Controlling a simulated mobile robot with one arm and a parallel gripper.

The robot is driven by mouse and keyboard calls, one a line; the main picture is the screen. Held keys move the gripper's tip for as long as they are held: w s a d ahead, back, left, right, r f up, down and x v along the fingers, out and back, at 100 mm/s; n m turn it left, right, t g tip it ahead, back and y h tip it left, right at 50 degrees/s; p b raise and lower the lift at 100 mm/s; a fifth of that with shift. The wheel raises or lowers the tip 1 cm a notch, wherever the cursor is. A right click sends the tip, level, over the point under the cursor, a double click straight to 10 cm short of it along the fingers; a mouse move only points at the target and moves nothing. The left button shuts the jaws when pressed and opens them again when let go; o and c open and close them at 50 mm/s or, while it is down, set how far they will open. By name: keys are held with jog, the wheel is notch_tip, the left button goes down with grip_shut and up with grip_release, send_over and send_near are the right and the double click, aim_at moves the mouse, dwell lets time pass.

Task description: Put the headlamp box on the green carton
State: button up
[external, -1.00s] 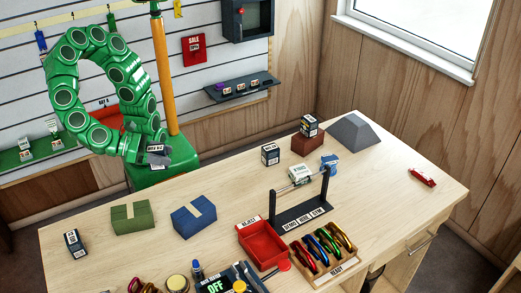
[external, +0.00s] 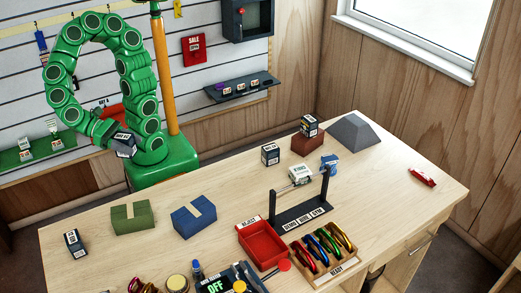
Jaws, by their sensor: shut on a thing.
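My gripper (external: 113,140) is at the upper left, in front of my green base. It is shut on a small dark box with a white label (external: 124,146), held tilted in the air. The label is too small to read, so I cannot be sure that it is the headlamp box.
A blue carton (external: 194,217) stands right of the green one. A small labelled box (external: 73,242) stands at its left. A red reject tray (external: 262,245), a black rack (external: 302,207) and more small boxes (external: 270,154) are farther right. The table's back left is clear.

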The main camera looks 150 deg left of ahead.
jog(key=shift+s+d+r+m+h, duration=0.15)
jog(key=shift+s+d+m+h, duration=0.25)
jog(key=shift+s, duration=0.35)
jog(key=w+d+f, duration=0.3)
jog(key=w+f, duration=0.1)
jog(key=w, duration=0.4)
send_over(135, 211)
jog(key=s, duration=0.1)
jog(key=f, duration=0.4)
jog(key=shift+a+f, duration=0.2)
jog(key=shift+f, duration=0.05)
jog(key=shift+w+d+f, duration=0.2)
jog(key=shift+w+f, duration=0.3)
jog(key=shift+f, duration=1.8)
jog(key=shift+f, duration=0.1)
jog(key=o, duration=1.1)
